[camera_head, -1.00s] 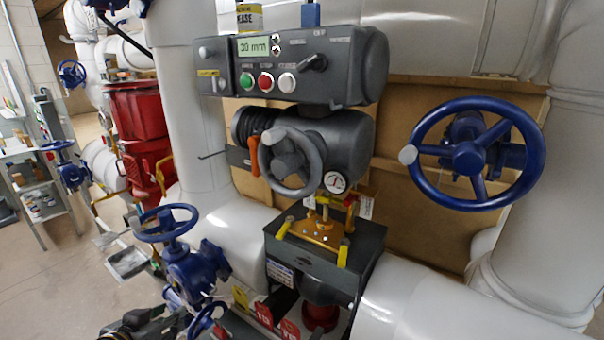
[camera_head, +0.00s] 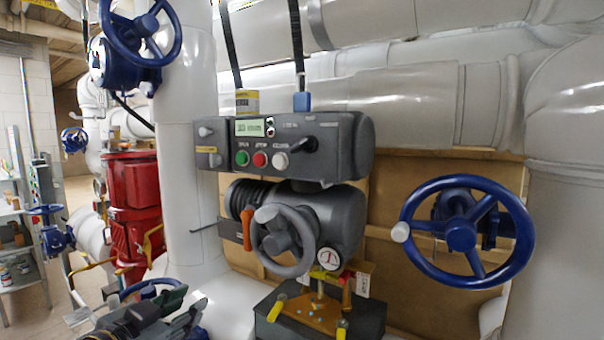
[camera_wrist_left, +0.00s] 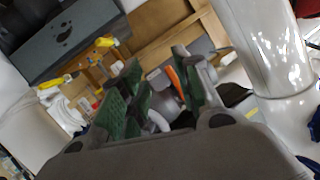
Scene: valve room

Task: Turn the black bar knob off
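The black bar knob (camera_head: 305,145) sits at the right of the front of a dark grey control box (camera_head: 345,145), its bar tilted. It is not visible in the left wrist view. My left gripper (camera_head: 188,310) is low at the left of the head view, below and to the left of the box, well apart from the knob. In the left wrist view its green-padded fingers (camera_wrist_left: 160,80) are spread with nothing held between them. An orange lever (camera_wrist_left: 174,77) shows beyond the gap. My right gripper is not in view.
The box also carries a display (camera_head: 250,127), a green button (camera_head: 242,158), a red button (camera_head: 260,160) and a white button (camera_head: 280,161). Below it are a grey handwheel (camera_head: 305,240) and an orange lever (camera_head: 247,230). A blue handwheel (camera_head: 461,236) stands at right.

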